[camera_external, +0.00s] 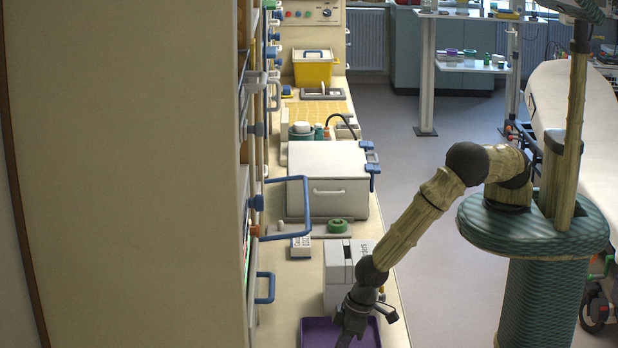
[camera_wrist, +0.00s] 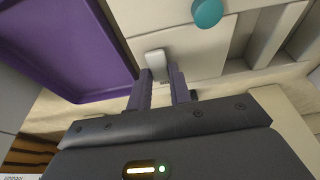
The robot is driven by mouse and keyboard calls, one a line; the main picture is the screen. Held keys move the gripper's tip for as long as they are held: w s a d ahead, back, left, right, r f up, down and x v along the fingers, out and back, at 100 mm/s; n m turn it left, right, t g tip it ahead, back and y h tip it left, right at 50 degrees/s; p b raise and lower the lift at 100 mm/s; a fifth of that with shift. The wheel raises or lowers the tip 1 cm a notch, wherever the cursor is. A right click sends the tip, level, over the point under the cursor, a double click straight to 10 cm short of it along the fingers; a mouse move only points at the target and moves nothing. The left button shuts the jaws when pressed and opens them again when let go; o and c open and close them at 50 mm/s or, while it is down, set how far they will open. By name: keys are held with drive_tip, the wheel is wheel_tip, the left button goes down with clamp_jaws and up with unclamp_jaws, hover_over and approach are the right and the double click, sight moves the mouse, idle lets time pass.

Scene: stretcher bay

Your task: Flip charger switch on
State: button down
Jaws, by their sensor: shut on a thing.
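My gripper (camera_wrist: 160,76) has its two fingers on either side of a small light-grey switch lever (camera_wrist: 156,60) and is shut on it. The lever sits at the edge of a pale panel (camera_wrist: 185,52), which bears a round teal knob (camera_wrist: 207,12). In the external view my gripper (camera_external: 350,318) points down beside a pale box-shaped unit (camera_external: 338,262) on the counter. The lever is hidden there, and I cannot tell its on or off position.
A purple tray (camera_external: 313,332) lies just by my gripper and fills the upper left of the wrist view (camera_wrist: 65,40). A white lidded box (camera_external: 325,168) and a green roll (camera_external: 337,226) stand farther back. Blue-handled cabinet fronts (camera_external: 268,288) line the counter's left side.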

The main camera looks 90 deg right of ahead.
drive_tip(key=shift+w+g, duration=0.4)
drive_tip(key=shift+g, duration=0.6)
drive_tip(key=shift+w+a+f+g+b, duration=0.1)
drive_tip(key=shift+w+f+g+b, duration=0.05)
drive_tip(key=shift+g+b, duration=0.4)
drive_tip(key=shift+g, duration=0.35)
drive_tip(key=c, duration=1.3)
unclamp_jaws()
drive_tip(key=r+b, duration=0.2)
drive_tip(key=r, duration=0.4)
drive_tip(key=r+b, duration=0.2)
drive_tip(key=r, duration=0.3)
drive_tip(key=r+b, duration=0.2)
drive_tip(key=r, duration=0.4)
drive_tip(key=shift+w+r, duration=0.3)
drive_tip(key=shift+w, duration=0.05)
